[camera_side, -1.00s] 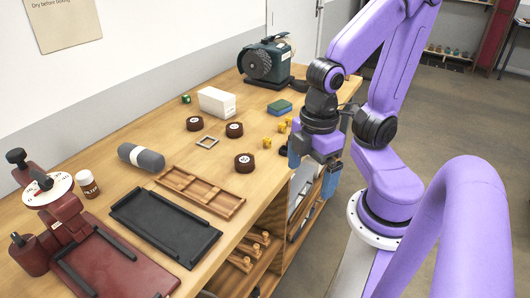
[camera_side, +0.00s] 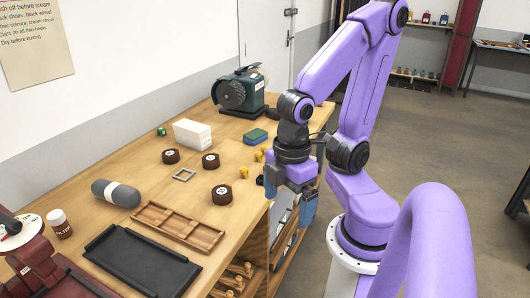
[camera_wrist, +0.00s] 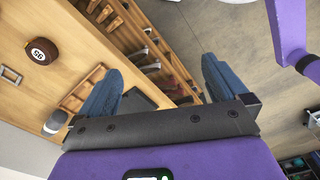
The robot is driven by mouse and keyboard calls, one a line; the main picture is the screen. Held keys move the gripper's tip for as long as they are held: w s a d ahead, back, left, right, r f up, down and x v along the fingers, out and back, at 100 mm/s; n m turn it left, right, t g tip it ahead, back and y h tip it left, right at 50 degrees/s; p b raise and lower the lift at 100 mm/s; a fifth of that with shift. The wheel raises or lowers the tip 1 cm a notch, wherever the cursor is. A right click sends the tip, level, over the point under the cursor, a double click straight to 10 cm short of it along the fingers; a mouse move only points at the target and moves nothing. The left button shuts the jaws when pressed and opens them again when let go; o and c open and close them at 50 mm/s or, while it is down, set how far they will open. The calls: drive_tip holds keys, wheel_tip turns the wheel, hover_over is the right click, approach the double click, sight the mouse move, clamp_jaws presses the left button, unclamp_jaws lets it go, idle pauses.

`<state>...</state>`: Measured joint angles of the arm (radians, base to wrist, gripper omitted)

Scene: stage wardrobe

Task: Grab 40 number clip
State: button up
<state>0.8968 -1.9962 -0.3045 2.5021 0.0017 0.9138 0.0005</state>
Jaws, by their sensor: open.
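Three dark brown round pieces with white number labels lie on the wooden workbench: one nearest the front edge (camera_side: 222,194), one in the middle (camera_side: 211,160) and one farther left (camera_side: 170,156). The wrist view shows one brown piece (camera_wrist: 43,51) at upper left; I cannot read its number surely. Small yellow pieces (camera_side: 259,155), possibly clips, lie near the bench edge, and I see no number on them. My gripper (camera_side: 290,194) is open and empty beside the bench's front edge, right of these pieces. Its blue fingers (camera_wrist: 162,76) are wide apart over the shelf side and floor.
A wooden divided tray (camera_side: 178,226), a black tray (camera_side: 142,262) and a grey roll (camera_side: 116,193) lie nearer. A white box (camera_side: 192,133), a blue-green sponge (camera_side: 255,136) and a dark machine (camera_side: 240,93) stand farther back. A square metal frame (camera_side: 184,175) lies among the brown pieces.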

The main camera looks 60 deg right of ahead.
idle(0.3)
drive_tip(key=c, duration=1)
drive_tip(key=shift+o, duration=0.2)
